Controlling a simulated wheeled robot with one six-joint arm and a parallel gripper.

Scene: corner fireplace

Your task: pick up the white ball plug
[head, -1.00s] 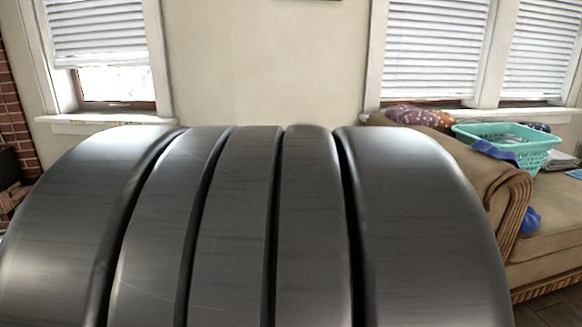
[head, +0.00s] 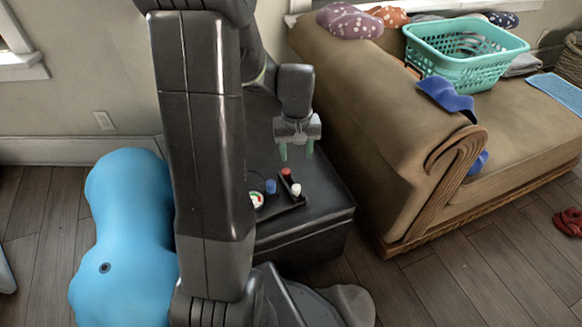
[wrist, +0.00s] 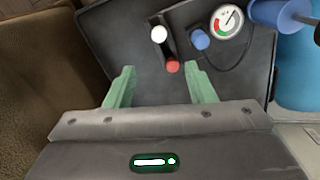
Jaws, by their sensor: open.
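The white ball plug (head: 296,190) stands upright at the front end of a small black holder (head: 300,200) on a black box-like stand (head: 330,205). It also shows in the wrist view (wrist: 159,34), at the far end of the holder. A red plug (head: 286,172) stands at the other end, nearer the gripper in the wrist view (wrist: 172,67). My gripper (head: 296,151) is open and empty above the stand, with its green fingers pointing down. In the wrist view (wrist: 160,72) the white plug lies beyond the fingertips, between their lines.
A blue plug (wrist: 200,39) and a round gauge (wrist: 227,21) lie beside the holder. A brown sofa (head: 390,130) with a teal basket (head: 465,65) stands close on the right. A blue rounded object (head: 130,240) stands left of the stand. Floor shows at front right.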

